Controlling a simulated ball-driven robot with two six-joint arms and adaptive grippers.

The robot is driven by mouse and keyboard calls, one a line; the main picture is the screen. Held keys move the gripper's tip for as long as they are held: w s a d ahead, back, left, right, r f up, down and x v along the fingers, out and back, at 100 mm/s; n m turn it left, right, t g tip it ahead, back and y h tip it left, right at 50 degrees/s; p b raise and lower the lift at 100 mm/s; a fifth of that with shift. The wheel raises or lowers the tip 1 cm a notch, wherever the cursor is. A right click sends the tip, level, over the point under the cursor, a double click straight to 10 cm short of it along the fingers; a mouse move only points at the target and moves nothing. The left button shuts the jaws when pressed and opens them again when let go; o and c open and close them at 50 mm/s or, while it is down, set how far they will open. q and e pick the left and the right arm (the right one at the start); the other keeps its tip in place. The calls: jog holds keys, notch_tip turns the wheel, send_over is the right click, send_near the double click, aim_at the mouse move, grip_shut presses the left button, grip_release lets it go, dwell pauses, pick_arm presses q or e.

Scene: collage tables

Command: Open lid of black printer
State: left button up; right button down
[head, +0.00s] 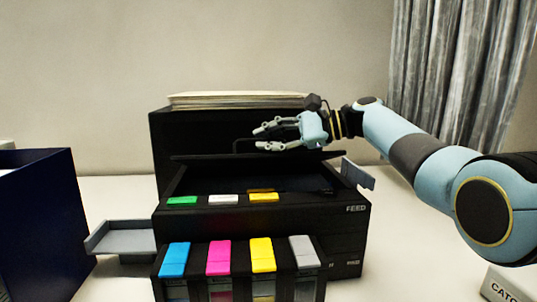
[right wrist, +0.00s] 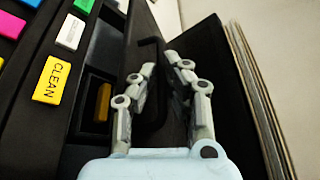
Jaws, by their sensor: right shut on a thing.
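The black printer (head: 262,223) stands on the table in the middle of the head view. Its lid (head: 215,157) shows as a thin dark panel, raised at an angle above the dark opening. A thin black handle (head: 238,146) sticks up from the lid; it also shows in the right wrist view (right wrist: 152,95). My right gripper (head: 258,139) is at the lid from the right side, its fingers shut on the handle. In the right wrist view the fingers (right wrist: 157,66) lie on both sides of the handle. My left gripper is in neither view.
A paper stack (head: 235,99) lies on the printer's rear part. Coloured buttons and cartridges (head: 218,258) line its front. A grey tray (head: 125,238) juts out left, a grey flap (head: 358,174) right. A dark blue box (head: 45,225) stands at the left. A curtain (head: 455,75) hangs behind.

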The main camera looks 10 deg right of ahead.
jog(key=shift+w+r+m+g+b, duration=0.3)
jog(key=shift+w+r+m+b, duration=0.15)
jog(key=shift+w+r, duration=0.25)
jog(key=shift+w+r+m+g+h+b, duration=0.35)
jog(key=shift+w+r+m+b, duration=0.35)
jog(key=shift+b, duration=1.05)
jog(key=shift+r, duration=0.2)
jog(key=c, duration=1.7)
grip_release()
jog(key=shift+w, duration=0.15)
jog(key=shift+d, duration=0.1)
jog(key=v, duration=1.2)
jog(key=shift+w, duration=0.1)
